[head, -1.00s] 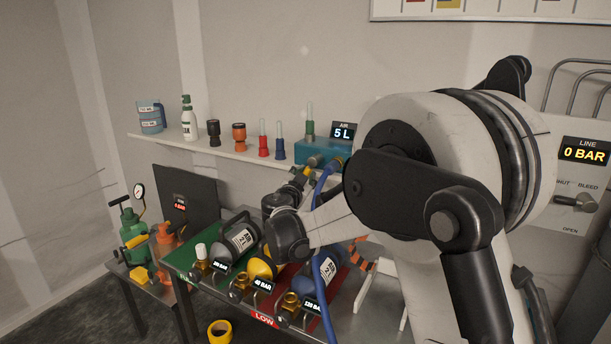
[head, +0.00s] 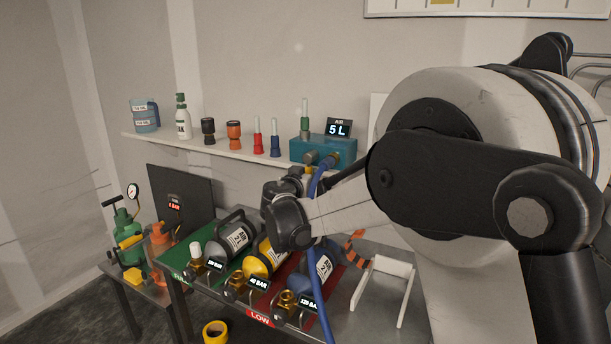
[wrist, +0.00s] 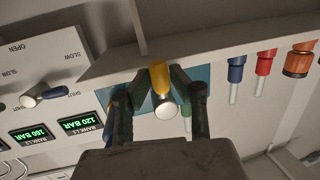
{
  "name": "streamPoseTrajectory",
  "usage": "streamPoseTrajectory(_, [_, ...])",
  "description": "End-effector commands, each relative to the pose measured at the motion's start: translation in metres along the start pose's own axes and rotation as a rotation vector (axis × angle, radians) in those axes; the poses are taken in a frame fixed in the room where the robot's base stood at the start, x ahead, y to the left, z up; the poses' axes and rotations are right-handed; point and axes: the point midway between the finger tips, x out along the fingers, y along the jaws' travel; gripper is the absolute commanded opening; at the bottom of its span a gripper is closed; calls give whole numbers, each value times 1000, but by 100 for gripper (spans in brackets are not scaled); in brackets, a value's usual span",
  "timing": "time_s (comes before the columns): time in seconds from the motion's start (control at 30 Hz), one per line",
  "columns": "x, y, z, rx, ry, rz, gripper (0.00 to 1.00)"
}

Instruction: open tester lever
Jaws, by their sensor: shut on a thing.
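The tester is a teal box (head: 338,148) on the wall shelf, with a display reading AIR 5 L (head: 339,129) on top. In the wrist view its teal face shows behind my fingers. A yellow lever (wrist: 158,76) with a round metal end sits between the two dark fingers of my gripper (wrist: 162,86), which are shut on it. In the head view my wrist is just below and left of the box, and the fingers are mostly hidden behind the wrist and a blue hose.
The shelf (head: 225,148) holds cups, a white bottle (head: 183,120) and coloured fittings left of the tester. The blue hose (head: 317,195) hangs close to my wrist. A wall panel with another lever (wrist: 40,95) shows in the wrist view.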

Motion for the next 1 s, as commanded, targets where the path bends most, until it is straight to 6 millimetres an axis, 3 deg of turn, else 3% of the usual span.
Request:
streamPoseTrajectory(0.5, [0, 2, 0, -24, -6, 5, 0])
streamPoseTrajectory(0.53, [0, 2, 0, -24, -6, 5, 23])
streamPoseTrajectory(0.67, [0, 2, 0, -24, -5, 4, 39])
streamPoseTrajectory(1.0, [-5, 1, 0, -24, -5, 3, 39])
